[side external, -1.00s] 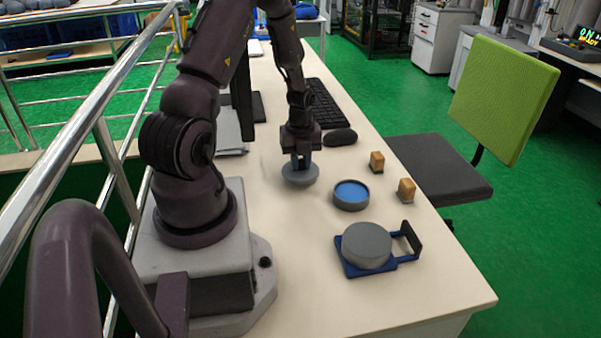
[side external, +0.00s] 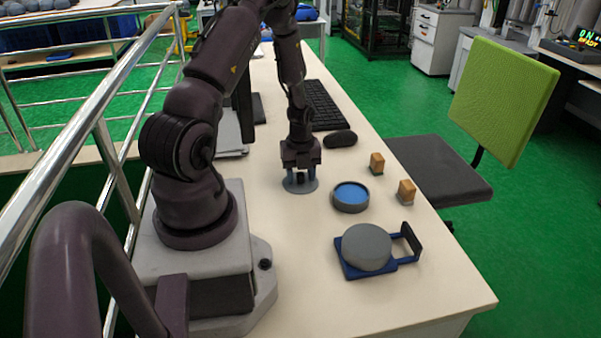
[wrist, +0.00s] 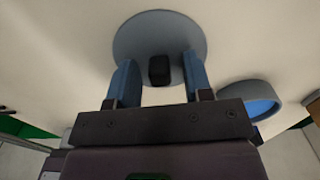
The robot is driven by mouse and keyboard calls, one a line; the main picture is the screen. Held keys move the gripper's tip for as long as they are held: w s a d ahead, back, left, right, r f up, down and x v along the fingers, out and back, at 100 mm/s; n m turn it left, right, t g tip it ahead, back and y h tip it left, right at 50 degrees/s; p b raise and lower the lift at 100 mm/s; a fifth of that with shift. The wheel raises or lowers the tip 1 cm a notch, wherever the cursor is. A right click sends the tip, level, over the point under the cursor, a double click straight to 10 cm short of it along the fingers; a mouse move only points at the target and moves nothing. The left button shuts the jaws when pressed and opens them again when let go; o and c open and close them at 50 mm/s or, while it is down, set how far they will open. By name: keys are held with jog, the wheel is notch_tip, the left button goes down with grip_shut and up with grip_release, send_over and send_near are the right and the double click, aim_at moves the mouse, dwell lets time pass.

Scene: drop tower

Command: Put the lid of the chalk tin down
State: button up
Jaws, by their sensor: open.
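The lid (side external: 311,187) is a flat grey disc lying on the table under my gripper (side external: 300,180). In the wrist view, the lid (wrist: 140,30) shows a small dark knob (wrist: 159,70) at its middle. My gripper (wrist: 159,66) is open, its blue-grey fingers on either side of the knob with a gap at each side. The open round grey tin (side external: 351,207) with a blue inside stands just right of the lid; its edge shows in the wrist view (wrist: 235,92).
A grey cylinder (side external: 366,248) sits on a blue holder (side external: 350,271) with a handle, nearer the camera. A mouse (side external: 340,138) and keyboard (side external: 322,105) lie behind. The front of the table is clear.

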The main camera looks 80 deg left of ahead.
aim_at(301, 173)
notch_tip(301, 173, up, 12)
jog(key=w+d+r+n+t+y, duration=0.1)
jog(key=w+d+r+n, duration=0.35)
jog(key=d+r, duration=0.45)
jog(key=s+d+r+n+t, duration=0.2)
jog(key=d+r+n, duration=0.4)
jog(key=d, duration=0.3)
jog(key=s+d+r+n+t+h, duration=0.1)
jog(key=s+d+r+n, duration=0.4)
jog(key=d, duration=0.5)
notch_tip(301, 173, up, 2)
jog(key=shift+r+n+t, duration=0.25)
jog(key=shift+n+t, duration=0.55)
jog(key=shift+n, duration=0.45)
